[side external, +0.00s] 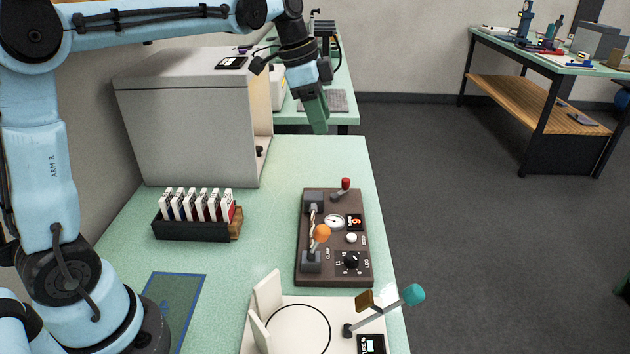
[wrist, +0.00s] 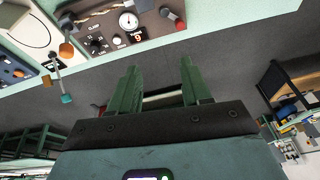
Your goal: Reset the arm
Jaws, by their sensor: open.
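My gripper (side external: 318,122) hangs at the end of my raised light-blue arm, high above the far part of the green table (side external: 330,160). Its green fingers point down. In the wrist view my gripper (wrist: 159,66) shows two green fingers standing apart with nothing held between them. The brown control panel (side external: 311,270), with an orange knob, a gauge and a red-tipped lever, lies on the table, nearer the camera than my gripper and apart from it. It also shows at the top of the wrist view (wrist: 105,20).
A grey box-shaped machine (side external: 180,110) stands left of my gripper. A black rack (side external: 192,230) of white-topped pieces sits in front of it. A white plate device (side external: 255,340) with a teal-knobbed lever (side external: 413,295) is at the front. Open floor (side external: 460,240) lies right of the table.

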